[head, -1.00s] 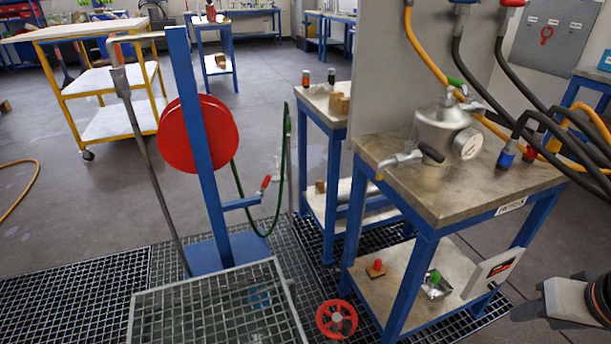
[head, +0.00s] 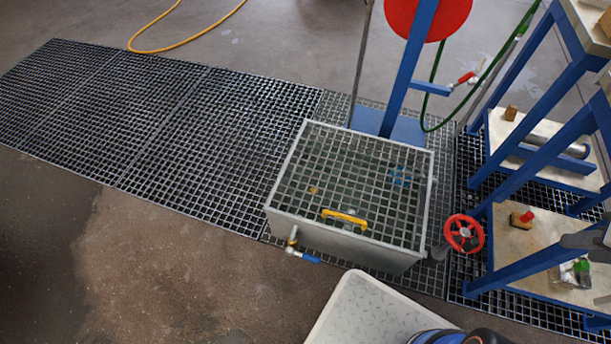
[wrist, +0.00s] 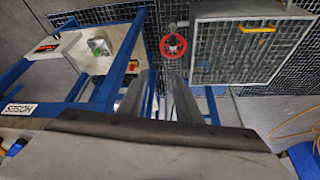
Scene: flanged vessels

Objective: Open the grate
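The grate (head: 352,160) is a square mesh lid in a light metal frame, lying flat and closed on a grey metal box (head: 330,238). A yellow handle (head: 345,217) sits at its near edge. The grate also shows at the upper right of the wrist view (wrist: 235,55), with its yellow handle (wrist: 258,28) at the top. My gripper (wrist: 164,85) shows two grey fingers apart with nothing between them. It is clear of the grate, which lies to the right of the fingers in the wrist view. Blue and orange items show dimly through the mesh.
A red valve wheel (head: 464,233) stands just right of the box. A blue-handled tap (head: 303,257) sticks out at its front left. A blue post with a red reel (head: 428,15) rises behind. Blue-framed benches (head: 545,235) crowd the right. The floor grid at left is clear.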

